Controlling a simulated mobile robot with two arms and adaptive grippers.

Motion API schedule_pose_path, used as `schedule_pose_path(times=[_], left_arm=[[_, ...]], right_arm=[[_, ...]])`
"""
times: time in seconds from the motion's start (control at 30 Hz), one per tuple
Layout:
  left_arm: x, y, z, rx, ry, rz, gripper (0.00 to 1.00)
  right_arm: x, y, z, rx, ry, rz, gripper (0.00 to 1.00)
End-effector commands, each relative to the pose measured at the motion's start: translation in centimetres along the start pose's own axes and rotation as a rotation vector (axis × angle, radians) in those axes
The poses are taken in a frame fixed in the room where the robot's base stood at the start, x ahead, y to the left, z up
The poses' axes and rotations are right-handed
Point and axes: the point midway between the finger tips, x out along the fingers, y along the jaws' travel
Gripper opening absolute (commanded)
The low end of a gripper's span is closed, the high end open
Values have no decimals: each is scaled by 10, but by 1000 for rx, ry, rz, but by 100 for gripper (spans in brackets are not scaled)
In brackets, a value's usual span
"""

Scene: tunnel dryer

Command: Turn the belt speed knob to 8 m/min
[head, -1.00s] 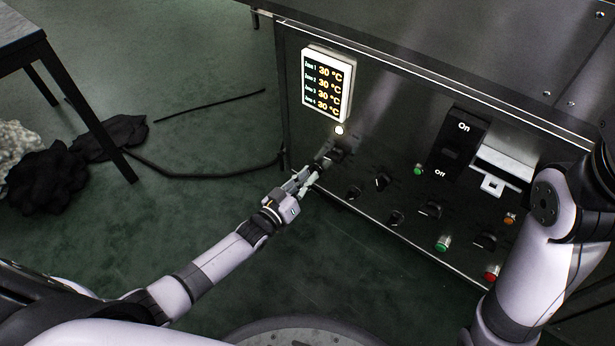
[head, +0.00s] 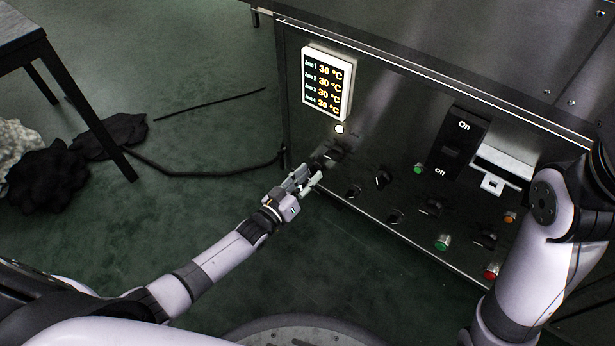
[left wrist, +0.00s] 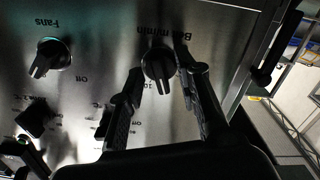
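The belt speed knob (left wrist: 157,64) is black, with a bar grip that stands nearly upright in the left wrist view. The lettering around it is upside down, reads m/min, and has a partly hidden 10 below the knob. I cannot read its exact setting. In the head view the knob (head: 334,154) sits low on the panel, under a lit round lamp. My left gripper (head: 312,175) is in front of it. In the left wrist view its fingers (left wrist: 158,82) stand apart on either side of the knob, with gaps. My right arm shows at the right, its gripper out of view.
The steel panel (head: 375,125) carries a temperature display (head: 327,84), an On/Off switch (head: 457,146), and several knobs and buttons. A Fans knob (left wrist: 51,59) is beside the belt knob in the left wrist view.

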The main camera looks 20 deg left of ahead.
Motion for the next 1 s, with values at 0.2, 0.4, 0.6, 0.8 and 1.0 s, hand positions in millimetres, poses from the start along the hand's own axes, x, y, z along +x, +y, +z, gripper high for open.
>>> schedule_pose_path(times=[0.2, 0.4, 0.6, 0.8, 1.0], left_arm=[[-14, -1, 1, 0, -2, -1, 31], [-55, 0, 1, 0, -4, -1, 31], [-95, 0, 1, 0, -2, -1, 31], [-117, 0, 1, 0, -2, -1, 31], [-120, 0, 0, 0, 1, 0, 31]], right_arm=[[1, 0, -1, -2, 5, -2, 72], [1, 0, -1, -1, 5, -1, 72], [1, 0, -1, -1, 5, 0, 72], [1, 0, -1, -1, 5, 0, 72], [1, 0, -1, -1, 5, 0, 72]])
